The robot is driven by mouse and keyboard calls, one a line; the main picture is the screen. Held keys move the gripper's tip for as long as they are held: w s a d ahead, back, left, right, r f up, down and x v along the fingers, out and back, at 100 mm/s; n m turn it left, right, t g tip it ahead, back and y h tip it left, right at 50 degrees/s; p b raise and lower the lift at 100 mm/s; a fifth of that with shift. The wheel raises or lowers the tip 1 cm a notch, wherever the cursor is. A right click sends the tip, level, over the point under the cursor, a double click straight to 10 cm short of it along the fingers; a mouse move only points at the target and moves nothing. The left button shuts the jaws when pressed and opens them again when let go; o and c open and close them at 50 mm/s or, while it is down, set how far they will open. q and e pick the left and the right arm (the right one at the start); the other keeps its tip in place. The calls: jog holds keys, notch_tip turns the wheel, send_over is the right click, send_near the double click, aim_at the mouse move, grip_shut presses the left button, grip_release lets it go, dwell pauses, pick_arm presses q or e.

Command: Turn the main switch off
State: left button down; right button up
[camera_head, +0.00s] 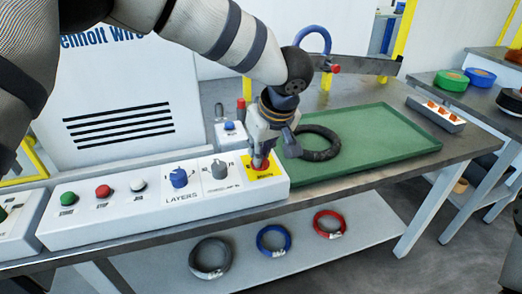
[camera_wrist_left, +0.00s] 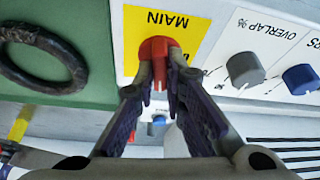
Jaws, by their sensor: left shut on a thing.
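The red main switch knob (camera_wrist_left: 154,48) sits on a yellow plate (camera_wrist_left: 195,22) marked MAIN, at the right end of the white control panel (camera_head: 80,225) in the head view. My left gripper (camera_head: 262,158) comes down on the knob from above. In the left wrist view my left gripper (camera_wrist_left: 160,80) has its fingertips closed on both sides of the knob. The knob's pointing direction is partly hidden by the fingers. My right gripper is in neither view.
Left of the knob are the grey overlap dial (camera_head: 216,173), the blue layers dial (camera_head: 179,177) and several push buttons. A black coil (camera_head: 330,153) lies on the green tray (camera_head: 385,155) just right of the panel. Three coils lie on the lower shelf (camera_head: 180,280).

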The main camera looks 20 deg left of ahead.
pick_arm(q)
jog(key=n, duration=0.1)
jog(key=n+g, duration=0.1)
jog(key=n, duration=0.1)
jog(key=shift+w+d+f+n+y, duration=0.1)
jog(key=shift+f+n+y, duration=0.05)
jog(key=shift+n+y, duration=0.2)
jog(key=n, duration=0.1)
jog(key=n+g+b, duration=0.1)
jog(key=n, duration=0.1)
jog(key=shift+f+n+g+y, duration=0.1)
jog(key=shift+n+g+y, duration=0.15)
jog(key=shift+g, duration=0.05)
jog(key=n, duration=0.2)
jog(key=n+g+b, duration=0.1)
jog(key=n, duration=0.1)
jog(key=shift+w+g, duration=0.15)
jog(key=shift+g, duration=0.15)
jog(key=shift+w+n+g+b, duration=0.1)
jog(key=shift+n+g+b, duration=0.65)
jog(key=shift+n, duration=1.45)
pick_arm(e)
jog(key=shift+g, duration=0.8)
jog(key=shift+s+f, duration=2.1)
pick_arm(q)
jog(key=c, duration=1.7)
grip_release()
jog(key=shift+o, duration=0.2)
jog(key=shift+r, duration=0.2)
